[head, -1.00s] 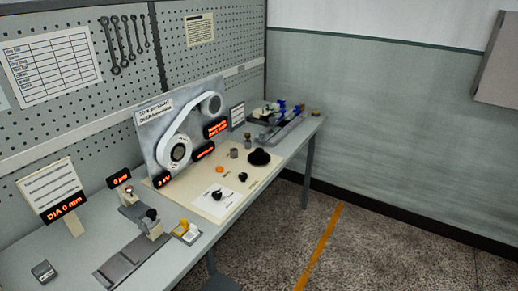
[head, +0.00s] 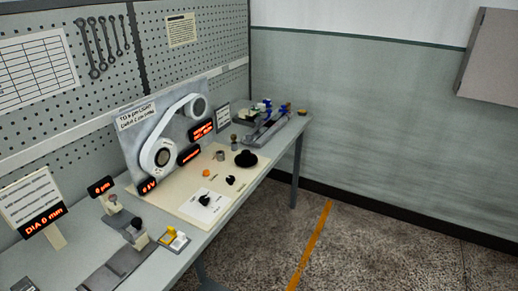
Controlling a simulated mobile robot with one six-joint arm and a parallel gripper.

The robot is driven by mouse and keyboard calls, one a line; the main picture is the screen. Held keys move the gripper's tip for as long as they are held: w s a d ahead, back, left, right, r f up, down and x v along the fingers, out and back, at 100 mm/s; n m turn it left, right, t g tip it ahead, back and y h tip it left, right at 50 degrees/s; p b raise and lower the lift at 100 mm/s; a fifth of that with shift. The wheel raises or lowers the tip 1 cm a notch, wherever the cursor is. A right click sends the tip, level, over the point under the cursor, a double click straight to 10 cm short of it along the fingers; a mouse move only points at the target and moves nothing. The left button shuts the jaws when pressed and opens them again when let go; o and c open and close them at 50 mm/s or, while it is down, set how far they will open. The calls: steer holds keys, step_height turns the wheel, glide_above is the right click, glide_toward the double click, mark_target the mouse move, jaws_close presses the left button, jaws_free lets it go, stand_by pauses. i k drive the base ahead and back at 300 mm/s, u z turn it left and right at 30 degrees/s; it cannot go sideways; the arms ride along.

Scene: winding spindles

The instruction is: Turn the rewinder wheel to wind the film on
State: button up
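In the head view, an upright grey panel (head: 131,129) on the bench holds a lower white reel (head: 147,157) with a dark hub and an upper reel (head: 198,106). A pale film band (head: 171,118) runs between them. A round black wheel-like knob (head: 246,158) sits on the cream base plate (head: 190,208) to the right of the reels. I cannot tell for sure which of these is the rewinder wheel. My gripper is not in view.
The base plate also carries an orange button (head: 206,173) and small black knobs (head: 205,200). Red-lit displays stand nearby, one reading "DIA 0 mm" (head: 45,221). A blue-handled device (head: 268,125) is at the bench's far end. The floor (head: 360,240) at right is clear.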

mark_target(245, 160)
steer(key=z, duration=0.55)
steer(key=k, duration=0.95)
steer(key=u, duration=0.65)
steer(key=i, duration=1)
